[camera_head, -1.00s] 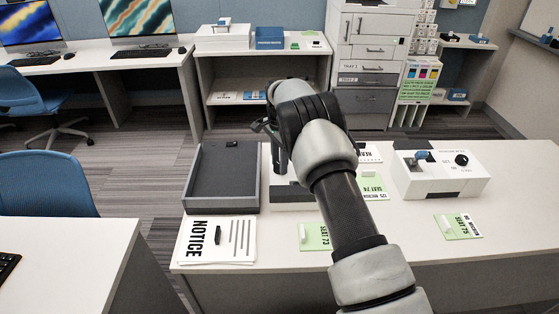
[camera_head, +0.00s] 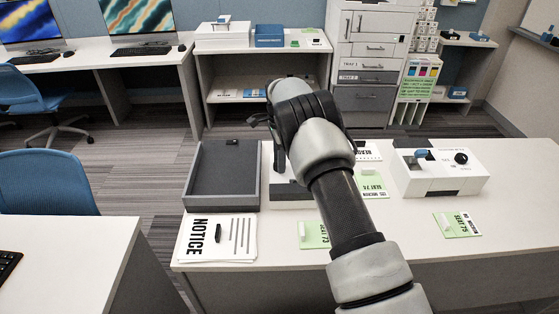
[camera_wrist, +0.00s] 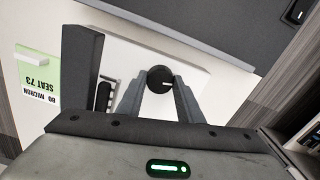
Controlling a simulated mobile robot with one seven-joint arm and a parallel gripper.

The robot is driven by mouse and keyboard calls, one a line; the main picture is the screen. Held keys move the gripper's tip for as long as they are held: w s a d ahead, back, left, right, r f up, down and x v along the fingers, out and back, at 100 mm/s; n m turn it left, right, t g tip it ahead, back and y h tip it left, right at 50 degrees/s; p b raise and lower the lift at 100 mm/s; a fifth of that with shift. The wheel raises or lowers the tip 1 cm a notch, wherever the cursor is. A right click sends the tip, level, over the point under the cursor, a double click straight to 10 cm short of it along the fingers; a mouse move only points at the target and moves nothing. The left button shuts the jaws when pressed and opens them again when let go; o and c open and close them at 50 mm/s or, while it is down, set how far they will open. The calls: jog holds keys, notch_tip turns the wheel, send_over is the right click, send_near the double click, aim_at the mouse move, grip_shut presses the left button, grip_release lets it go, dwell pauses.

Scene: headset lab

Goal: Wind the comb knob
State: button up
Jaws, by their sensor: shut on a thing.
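In the wrist view a round black knob (camera_wrist: 159,77) with a pale index mark stands on the white top of a device (camera_wrist: 190,60). My gripper (camera_wrist: 158,86) has one finger on each side of the knob and is shut on it. A dark grey bar (camera_wrist: 80,60) and a small black cylinder (camera_wrist: 103,96) lie left of the fingers. In the head view my arm hides the knob and most of the device, whose dark and white front (camera_head: 291,195) shows beside the grey tray.
The grey tray (camera_head: 222,203) stands left of the device, with a notice stack (camera_head: 198,247) in front. A green seat card (camera_head: 312,236) lies close by. A second white machine (camera_head: 443,182) with a blue part and black knob stands right.

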jog(key=o, duration=1.1)
jog(key=shift+c, duration=0.2)
jog(key=shift+r, duration=0.15)
notch_tip(320, 180, up, 17)
jog(key=p, duration=0.2)
jog(key=shift+r, duration=0.15)
